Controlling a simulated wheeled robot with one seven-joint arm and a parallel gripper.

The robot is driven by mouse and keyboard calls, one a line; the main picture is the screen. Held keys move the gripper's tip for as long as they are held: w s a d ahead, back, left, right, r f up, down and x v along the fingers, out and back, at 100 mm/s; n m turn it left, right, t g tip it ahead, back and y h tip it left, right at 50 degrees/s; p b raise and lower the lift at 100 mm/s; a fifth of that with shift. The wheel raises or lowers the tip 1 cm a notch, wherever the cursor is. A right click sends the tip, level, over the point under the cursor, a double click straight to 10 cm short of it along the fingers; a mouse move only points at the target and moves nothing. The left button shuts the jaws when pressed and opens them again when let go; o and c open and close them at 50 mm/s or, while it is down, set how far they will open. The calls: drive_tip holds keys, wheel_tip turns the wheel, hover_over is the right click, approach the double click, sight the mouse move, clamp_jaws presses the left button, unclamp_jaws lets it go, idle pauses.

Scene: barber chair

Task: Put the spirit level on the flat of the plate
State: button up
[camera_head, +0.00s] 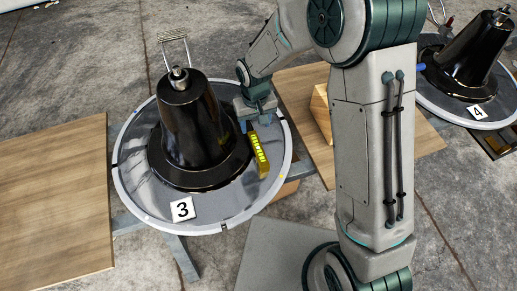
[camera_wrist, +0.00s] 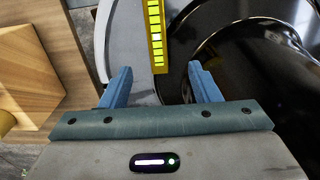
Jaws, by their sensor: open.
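The yellow spirit level (camera_head: 259,154) lies on the grey flat of the round plate (camera_head: 232,203), to the right of the black cone-shaped base. In the wrist view the level (camera_wrist: 156,35) stretches away from my gripper, beside the black flange. My gripper (camera_head: 250,121) is just behind the level's far end in the head view. In the wrist view its two blue fingers (camera_wrist: 160,85) are apart, with nothing held between them. The level's near end lies ahead of the gap between the fingers. I cannot tell exactly how high the fingers are above the plate.
The black cone (camera_head: 193,120) with a metal stem rises from the plate. A "3" card (camera_head: 183,209) lies at its front. Wooden boards (camera_head: 52,200) flank the plate, with a wooden block (camera_head: 321,112) on the right one. A second plate marked "4" (camera_head: 477,111) stands far right.

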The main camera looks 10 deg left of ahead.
sight(258, 148)
wheel_tip(258, 148, down, 9)
drive_tip(key=shift+r+b, duration=0.15)
drive_tip(key=shift+b, duration=1.05)
drive_tip(key=f, duration=0.1)
drive_tip(key=f+b, duration=0.1)
drive_tip(key=f, duration=0.1)
drive_tip(key=f+b, duration=0.1)
drive_tip(key=f, duration=0.1)
drive_tip(key=shift+s+d+f, duration=0.1)
drive_tip(key=shift+d+f, duration=0.05)
drive_tip(key=shift+d, duration=0.25)
clamp_jaws()
